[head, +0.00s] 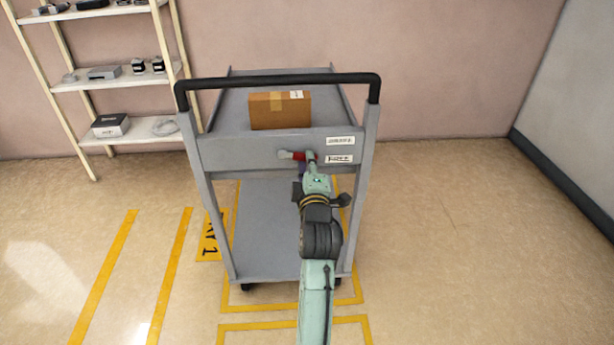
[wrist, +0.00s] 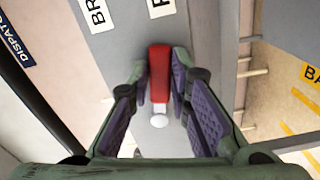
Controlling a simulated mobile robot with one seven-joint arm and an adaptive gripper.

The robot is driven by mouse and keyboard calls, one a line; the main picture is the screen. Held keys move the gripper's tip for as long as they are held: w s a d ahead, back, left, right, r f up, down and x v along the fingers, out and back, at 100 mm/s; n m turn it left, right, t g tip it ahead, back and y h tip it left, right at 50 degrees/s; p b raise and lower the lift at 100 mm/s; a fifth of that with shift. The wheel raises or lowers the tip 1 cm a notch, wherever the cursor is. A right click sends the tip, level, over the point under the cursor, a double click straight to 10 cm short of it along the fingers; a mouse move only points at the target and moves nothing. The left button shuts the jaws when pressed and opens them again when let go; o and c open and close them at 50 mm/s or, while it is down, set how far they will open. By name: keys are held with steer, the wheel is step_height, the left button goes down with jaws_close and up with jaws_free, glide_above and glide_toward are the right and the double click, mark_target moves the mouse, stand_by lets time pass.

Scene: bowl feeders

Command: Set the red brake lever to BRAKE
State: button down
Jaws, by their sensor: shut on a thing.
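The red brake lever (head: 299,155) is on the grey front panel of the cart (head: 225,153). Its pale end is at the left and its red handle points right, roughly level with the lower label (head: 339,158). In the wrist view the red handle (wrist: 159,60) points up toward a label starting with "F" or "R" (wrist: 160,8); the label starting "BR" (wrist: 97,12) is to its left. My gripper (head: 309,165) is at the handle. The wrist view shows its purple-padded fingers (wrist: 158,90) on both sides of the red handle, shut on it.
A cardboard box (head: 280,110) sits on the cart's top deck under a black push bar (head: 280,79). A shelf rack (head: 120,83) stands at the left. Yellow floor lines (head: 170,280) surround the cart. The floor to the right is clear.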

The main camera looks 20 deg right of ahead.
mark_target(304, 140)
step_height(304, 140, up, 2)
steer(key=n+b, duration=0.2)
steer(key=n, duration=0.1)
steer(key=n+b, duration=0.1)
steer(key=shift+r+n, duration=0.25)
steer(key=shift+n, duration=0.05)
steer(key=shift+w+a+r+n+b, duration=0.1)
steer(key=shift+a+r+n+b, duration=0.1)
steer(key=shift+r+n+b, duration=0.6)
steer(key=shift+a+r+n+b, duration=0.15)
steer(key=shift+r+n, duration=0.2)
steer(key=shift+n, duration=0.85)
steer(key=c, duration=1.5)
jaws_free()
steer(key=v, duration=0.7)
steer(key=shift+s+a+r, duration=0.1)
steer(key=shift+s+a, duration=0.05)
steer(key=shift+s, duration=0.1)
